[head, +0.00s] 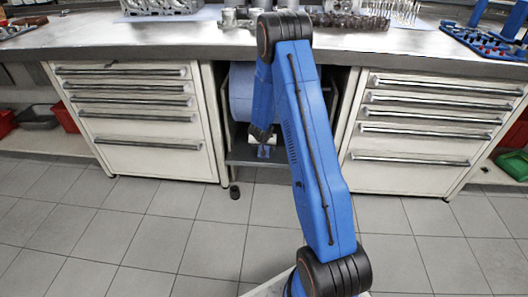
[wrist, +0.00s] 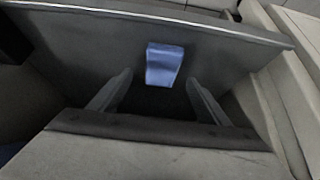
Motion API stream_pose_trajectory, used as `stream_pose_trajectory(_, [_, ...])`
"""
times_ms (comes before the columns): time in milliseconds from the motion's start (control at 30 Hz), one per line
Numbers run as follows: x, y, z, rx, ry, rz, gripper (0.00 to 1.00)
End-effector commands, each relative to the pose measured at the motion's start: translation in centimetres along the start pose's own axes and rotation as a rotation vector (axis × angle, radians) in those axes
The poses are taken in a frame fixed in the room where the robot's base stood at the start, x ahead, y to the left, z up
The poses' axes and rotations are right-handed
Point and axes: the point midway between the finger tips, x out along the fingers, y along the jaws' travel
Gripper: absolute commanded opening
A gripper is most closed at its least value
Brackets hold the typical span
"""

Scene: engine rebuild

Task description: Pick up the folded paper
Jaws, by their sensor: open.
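The folded paper (wrist: 164,64) is a small blue piece in the upper middle of the wrist view, against a dark grey panel. My gripper (wrist: 158,90) is open, with one finger on each side below the paper. The paper lies beyond the fingertips and between their lines. I cannot tell how far away it is. In the head view my arm partly hides the space around my gripper.
My arm reaches into the bay under the metal workbench (head: 180,37), between the left drawer cabinet (head: 150,155) and the right drawer cabinet (head: 400,178). A blue roll (head: 241,92) is in the bay. Engine parts stand on the bench. The tiled floor in front is clear.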

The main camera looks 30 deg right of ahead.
Motion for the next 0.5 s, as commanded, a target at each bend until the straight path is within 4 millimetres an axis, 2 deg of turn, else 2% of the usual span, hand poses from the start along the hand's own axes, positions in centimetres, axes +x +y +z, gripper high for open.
stream_pose_trajectory(400, [4.5, -0.3, -0.2, 0.001, -0.001, 0.001, 0.7])
stream_pose_trajectory(500, [4.9, -0.3, -0.3, 0.001, 0.0, 0.0, 0.7])
